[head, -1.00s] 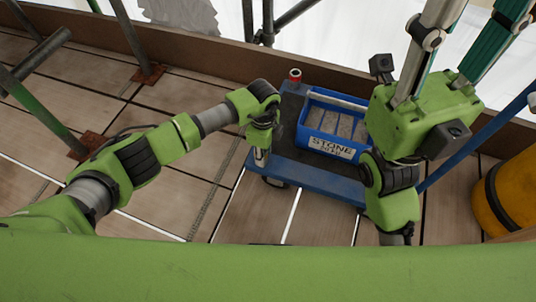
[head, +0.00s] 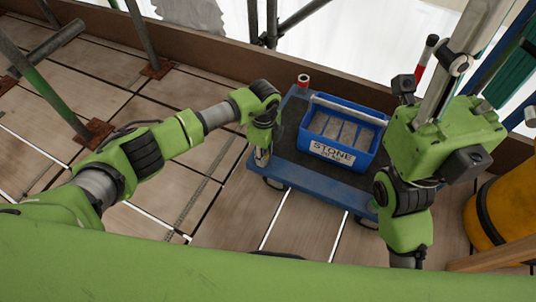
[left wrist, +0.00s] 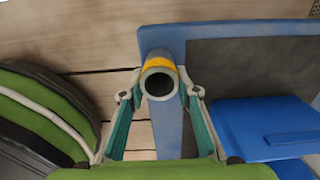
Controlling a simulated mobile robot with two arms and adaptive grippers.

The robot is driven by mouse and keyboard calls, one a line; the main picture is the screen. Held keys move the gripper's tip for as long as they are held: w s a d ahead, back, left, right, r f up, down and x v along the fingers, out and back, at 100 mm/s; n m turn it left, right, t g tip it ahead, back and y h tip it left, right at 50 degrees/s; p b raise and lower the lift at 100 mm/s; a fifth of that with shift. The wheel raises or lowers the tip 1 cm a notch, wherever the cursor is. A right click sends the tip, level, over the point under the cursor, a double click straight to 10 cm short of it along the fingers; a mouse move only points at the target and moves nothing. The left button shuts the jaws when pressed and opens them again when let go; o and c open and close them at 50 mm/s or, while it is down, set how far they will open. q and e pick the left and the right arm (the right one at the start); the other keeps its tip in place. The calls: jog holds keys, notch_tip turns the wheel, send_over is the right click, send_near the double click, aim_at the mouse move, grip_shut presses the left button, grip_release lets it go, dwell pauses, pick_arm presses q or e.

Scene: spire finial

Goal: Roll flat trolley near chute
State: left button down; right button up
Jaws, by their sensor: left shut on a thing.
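The flat trolley (head: 325,184) has a blue frame and a dark deck. It stands on the plank floor, with wheels showing under its near edge. My left gripper (head: 262,157) is at its near left corner. In the left wrist view, the left gripper (left wrist: 160,92) is shut on a grey tube with a yellow band (left wrist: 159,66), standing at the trolley's corner. A blue bin (head: 342,135) labelled "STONE" sits on the deck with grey blocks inside. I cannot make out a chute for certain.
A yellow cylinder (head: 490,213) with a dark band stands at the right. Scaffold poles stand on rusty base plates (head: 97,135) at the left. A brown kerb board (head: 210,62) runs along the far side. Planks left of the trolley are clear.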

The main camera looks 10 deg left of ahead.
pick_arm(q)
jog(key=c, duration=1.5)
grip_release()
jog(key=shift+o, duration=0.2)
notch_tip(320, 180, up, 12)
